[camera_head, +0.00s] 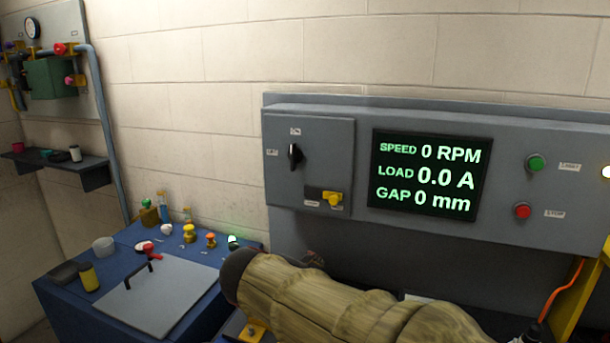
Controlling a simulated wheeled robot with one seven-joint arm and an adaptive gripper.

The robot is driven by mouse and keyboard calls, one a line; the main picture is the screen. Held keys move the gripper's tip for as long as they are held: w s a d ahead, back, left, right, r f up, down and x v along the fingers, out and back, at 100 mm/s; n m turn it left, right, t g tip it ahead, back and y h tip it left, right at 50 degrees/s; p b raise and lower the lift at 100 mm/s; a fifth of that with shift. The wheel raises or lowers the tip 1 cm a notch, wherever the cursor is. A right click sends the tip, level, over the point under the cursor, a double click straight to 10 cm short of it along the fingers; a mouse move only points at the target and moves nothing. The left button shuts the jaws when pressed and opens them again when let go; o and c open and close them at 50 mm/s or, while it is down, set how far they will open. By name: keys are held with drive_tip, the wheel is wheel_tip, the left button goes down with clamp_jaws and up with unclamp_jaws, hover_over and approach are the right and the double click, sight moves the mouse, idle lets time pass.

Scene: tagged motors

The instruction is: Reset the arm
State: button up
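A bulky tan, ribbed sleeve with a dark rounded end, which looks like part of my own arm, crosses the bottom of the head view from the lower right to the centre. I cannot make out my gripper or its fingertips; that end is hidden or out of frame. A grey control panel (310,125) on the wall has a screen (427,175) reading speed 0 RPM, load 0.0 A and gap 0 mm.
The panel has a black rotary knob (295,156), a yellow switch (333,198), a green button (535,163) and a red button (522,211). A blue bench (75,303) at left holds a handled grey lid (165,300) and small jars. A dark shelf (95,175) juts from the wall.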

drive_tip(key=s+d+f+m+g+y, duration=0.1)
drive_tip(key=s+d+f+m+g, duration=0.2)
drive_tip(key=s, duration=0.5)
drive_tip(key=s+d+f+m+y, duration=0.2)
drive_tip(key=s+d, duration=0.3)
drive_tip(key=s, duration=0.2)
drive_tip(key=s+d+f+m+g+y, duration=0.1)
drive_tip(key=s+d+f+m+g, duration=0.2)
drive_tip(key=s, duration=0.5)
drive_tip(key=s+d+r+m+t, duration=0.2)
drive_tip(key=s+d+m+t, duration=0.1)
drive_tip(key=d, duration=0.4)
drive_tip(key=shift+s+d+m, duration=0.3)
drive_tip(key=shift+s, duration=0.4)
drive_tip(key=shift+r, duration=0.1)
drive_tip(key=c, duration=0.3)
